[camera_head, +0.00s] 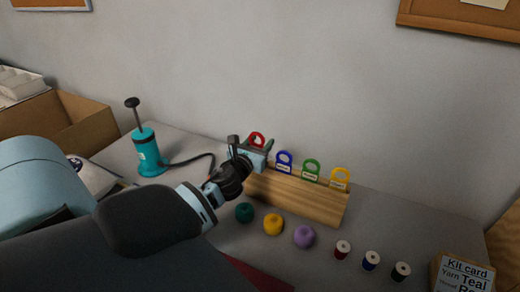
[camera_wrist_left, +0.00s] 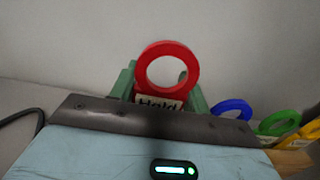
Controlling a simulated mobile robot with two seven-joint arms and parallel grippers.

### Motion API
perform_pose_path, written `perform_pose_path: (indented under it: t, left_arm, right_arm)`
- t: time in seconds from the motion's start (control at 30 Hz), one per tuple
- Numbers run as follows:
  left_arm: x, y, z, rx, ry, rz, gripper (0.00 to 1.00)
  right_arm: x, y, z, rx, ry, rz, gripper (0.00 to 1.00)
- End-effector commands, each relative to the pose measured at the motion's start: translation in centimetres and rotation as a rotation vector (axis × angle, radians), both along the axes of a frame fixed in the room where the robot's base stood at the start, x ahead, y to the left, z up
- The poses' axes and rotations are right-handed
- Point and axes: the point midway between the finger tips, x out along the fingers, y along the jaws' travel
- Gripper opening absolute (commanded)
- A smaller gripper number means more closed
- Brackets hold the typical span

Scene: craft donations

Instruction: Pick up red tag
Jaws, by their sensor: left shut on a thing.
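The red tag (camera_head: 258,139) has a ring top and stands at the left end of the wooden rack (camera_head: 305,198). In the left wrist view its red ring (camera_wrist_left: 141,66) rises between green finger pads, above a partly hidden label that reads "Hold". My left gripper (camera_head: 260,154) is shut on the red tag at the rack's left end. The gripper body hides the tag's lower part, so I cannot tell whether it still touches the rack. My right gripper is not in view.
Blue (camera_head: 284,161), green (camera_head: 311,169) and yellow (camera_head: 340,179) tags stand in the rack, right of the gripper. Yarn balls, including a purple one (camera_head: 304,236), and thread spools lie in front. A teal pump (camera_head: 148,152) stands left; a kit card (camera_head: 464,275) is front right.

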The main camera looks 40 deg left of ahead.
Motion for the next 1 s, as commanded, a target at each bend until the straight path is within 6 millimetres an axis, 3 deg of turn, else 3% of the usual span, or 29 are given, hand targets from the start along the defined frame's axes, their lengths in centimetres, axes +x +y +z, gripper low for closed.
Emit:
perform_pose_path:
  t: [0.03,0.6,1.0]
  left_arm:
    - [-1.1,0.5,-0.6,0.003,0.013,0.001,0.26]
    - [-9.6,4.7,0.1,0.002,0.014,0.000,0.26]
    - [-13.4,6.6,0.7,0.000,0.009,0.000,0.26]
  right_arm:
    - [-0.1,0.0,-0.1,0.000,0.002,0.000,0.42]
    - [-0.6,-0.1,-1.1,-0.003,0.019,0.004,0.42]
    - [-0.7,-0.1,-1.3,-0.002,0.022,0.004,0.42]
